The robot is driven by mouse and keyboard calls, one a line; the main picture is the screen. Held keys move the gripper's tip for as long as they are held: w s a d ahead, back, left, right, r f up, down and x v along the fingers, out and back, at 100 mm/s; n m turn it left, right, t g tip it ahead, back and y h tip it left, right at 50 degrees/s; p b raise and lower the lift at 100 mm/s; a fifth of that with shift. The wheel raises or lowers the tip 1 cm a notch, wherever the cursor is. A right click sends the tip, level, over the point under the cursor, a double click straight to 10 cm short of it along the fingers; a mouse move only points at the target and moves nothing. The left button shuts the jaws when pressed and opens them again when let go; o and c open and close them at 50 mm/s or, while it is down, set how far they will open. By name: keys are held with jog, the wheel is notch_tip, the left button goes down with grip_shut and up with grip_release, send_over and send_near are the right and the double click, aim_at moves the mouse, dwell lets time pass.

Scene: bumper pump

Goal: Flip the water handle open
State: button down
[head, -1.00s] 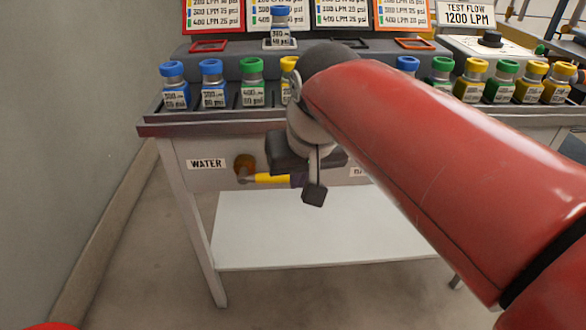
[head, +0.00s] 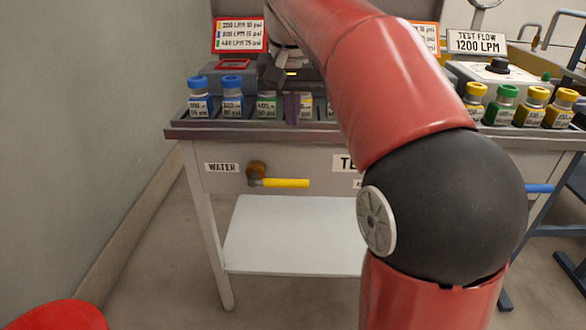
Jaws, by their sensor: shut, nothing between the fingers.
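The yellow water handle (head: 285,183) sticks out level to the right from a brown round valve fitting (head: 256,171) on the front panel of the bench. It is beside the WATER label (head: 222,168). My gripper (head: 284,88) is up over the bench top, well above the handle and apart from it. It is shut and empty, with its dark parts and a purple piece partly in front of the bottles. My red arm hides part of the gripper and the middle of the bench.
Bottles with blue caps (head: 231,95), green caps and yellow caps stand in a row along the bench top. A blue handle (head: 539,188) shows at the right. The space in front of the yellow handle is clear.

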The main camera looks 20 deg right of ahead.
jog(key=b, duration=0.3)
send_near(293, 180)
jog(key=x, duration=0.2)
jog(key=w+x, duration=0.1)
jog(key=x, duration=0.2)
jog(key=shift+d+f, duration=0.1)
jog(key=shift+f, duration=0.7)
jog(key=shift+f, duration=0.15)
